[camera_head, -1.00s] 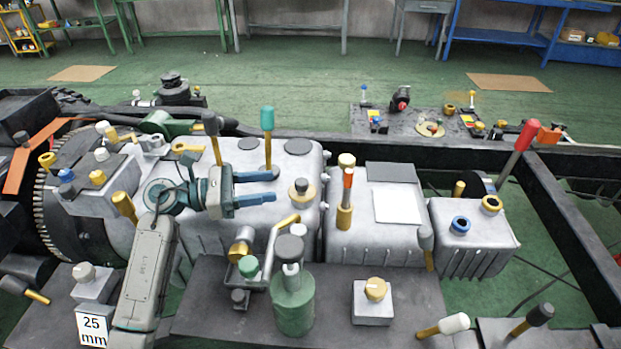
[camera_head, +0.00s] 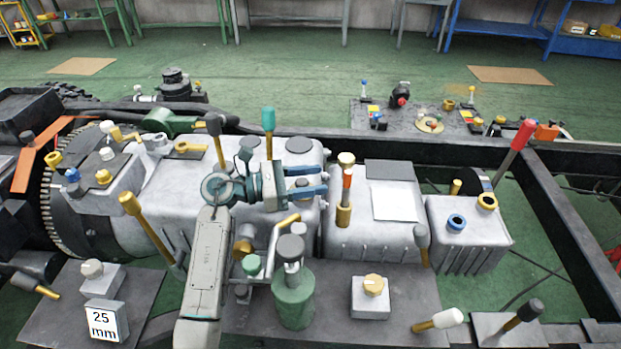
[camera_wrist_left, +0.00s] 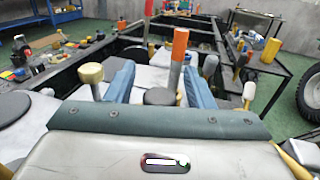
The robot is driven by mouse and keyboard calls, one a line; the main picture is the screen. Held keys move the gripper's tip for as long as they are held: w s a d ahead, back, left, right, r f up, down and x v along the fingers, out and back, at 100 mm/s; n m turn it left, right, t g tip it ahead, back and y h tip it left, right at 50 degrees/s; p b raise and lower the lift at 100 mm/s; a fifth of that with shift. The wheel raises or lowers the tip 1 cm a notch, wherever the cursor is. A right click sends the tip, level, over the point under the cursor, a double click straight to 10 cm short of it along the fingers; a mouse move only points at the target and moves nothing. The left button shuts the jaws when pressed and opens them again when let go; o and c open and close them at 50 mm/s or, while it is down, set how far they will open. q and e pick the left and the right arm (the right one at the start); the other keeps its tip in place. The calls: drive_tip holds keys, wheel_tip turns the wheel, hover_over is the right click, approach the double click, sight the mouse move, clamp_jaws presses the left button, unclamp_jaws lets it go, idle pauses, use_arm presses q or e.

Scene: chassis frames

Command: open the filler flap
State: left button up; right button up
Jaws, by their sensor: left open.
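No part is labelled as the filler flap, and I cannot tell for sure which it is. A flat white plate (camera_head: 396,200) lies shut-looking beside a dark panel (camera_head: 393,170) on top of the grey middle housing. My left gripper (camera_head: 326,183) is open above the left housing, its blue fingers pointing right towards the middle housing. Its fingers also show in the left wrist view (camera_wrist_left: 160,85). A dark round knob (camera_wrist_left: 160,96) shows between them there; in the head view the gripper mostly hides it. My right gripper is not in view.
A teal-topped lever (camera_head: 268,120) rises behind the gripper. A green bottle-shaped part (camera_head: 293,300) and a bent brass pipe (camera_head: 282,228) stand in front.

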use_arm(q)
clamp_jaws()
drive_tip(key=shift+r, duration=0.1)
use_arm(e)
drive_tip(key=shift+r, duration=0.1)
use_arm(q)
drive_tip(key=shift+w+r+n+y+p, duration=0.3)
drive_tip(key=shift+w+r+n+p, duration=0.15)
drive_tip(key=shift+n+p, duration=0.55)
drive_tip(key=n+p, duration=0.1)
drive_tip(key=w+n+p, duration=0.1)
drive_tip(key=shift+w+r+n+g, duration=0.15)
drive_tip(key=shift+n+g, duration=0.15)
drive_tip(key=shift+w+n+g+y+p, duration=0.3)
drive_tip(key=shift+w+n+y+p, duration=0.2)
drive_tip(key=shift+n, duration=0.3)
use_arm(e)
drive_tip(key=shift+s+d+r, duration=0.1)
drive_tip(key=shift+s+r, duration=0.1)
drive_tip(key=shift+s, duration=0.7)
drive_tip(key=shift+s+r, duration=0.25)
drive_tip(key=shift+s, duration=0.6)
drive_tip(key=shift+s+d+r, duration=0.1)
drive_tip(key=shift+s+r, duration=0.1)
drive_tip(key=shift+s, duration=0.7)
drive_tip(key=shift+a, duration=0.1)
use_arm(q)
unclamp_jaws()
